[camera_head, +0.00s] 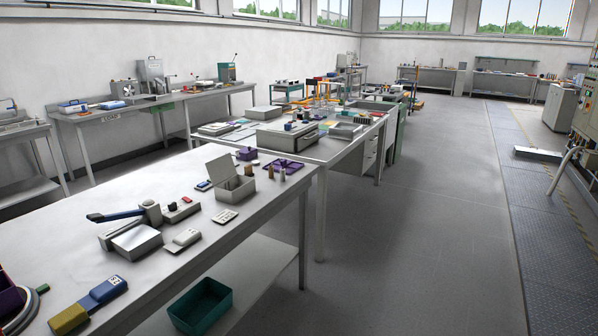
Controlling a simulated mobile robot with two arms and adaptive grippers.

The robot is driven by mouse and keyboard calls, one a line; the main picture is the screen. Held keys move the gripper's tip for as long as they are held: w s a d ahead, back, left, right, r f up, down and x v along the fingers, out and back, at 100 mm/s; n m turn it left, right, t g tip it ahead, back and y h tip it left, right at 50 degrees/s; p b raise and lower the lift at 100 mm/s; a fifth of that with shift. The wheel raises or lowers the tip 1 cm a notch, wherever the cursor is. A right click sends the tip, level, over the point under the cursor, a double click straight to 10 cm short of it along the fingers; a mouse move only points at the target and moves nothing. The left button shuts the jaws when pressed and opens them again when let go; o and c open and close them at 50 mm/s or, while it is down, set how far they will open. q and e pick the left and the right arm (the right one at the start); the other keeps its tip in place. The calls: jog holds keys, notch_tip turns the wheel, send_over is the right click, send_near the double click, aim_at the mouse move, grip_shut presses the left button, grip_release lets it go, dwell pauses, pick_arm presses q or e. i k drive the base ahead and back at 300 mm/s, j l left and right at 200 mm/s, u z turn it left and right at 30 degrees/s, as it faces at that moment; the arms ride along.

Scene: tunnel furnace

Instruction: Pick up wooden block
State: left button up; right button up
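No wooden block can be made out for certain. Two small tan upright pieces (282,175) stand on the near white table (215,240), right of a grey open-lidded box (236,188). They are too small to tell whether either is the wooden block. Neither of my grippers is in view.
A grey device with a dark lever (136,236) and a blue-and-yellow tool (100,292) lie on the near table. A purple tray (283,166) lies behind the tan pieces. A teal bin (201,306) sits on the lower shelf. The floor (425,220) to the right is clear.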

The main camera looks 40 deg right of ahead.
aim_at(248, 169)
jog(key=z, duration=1.15)
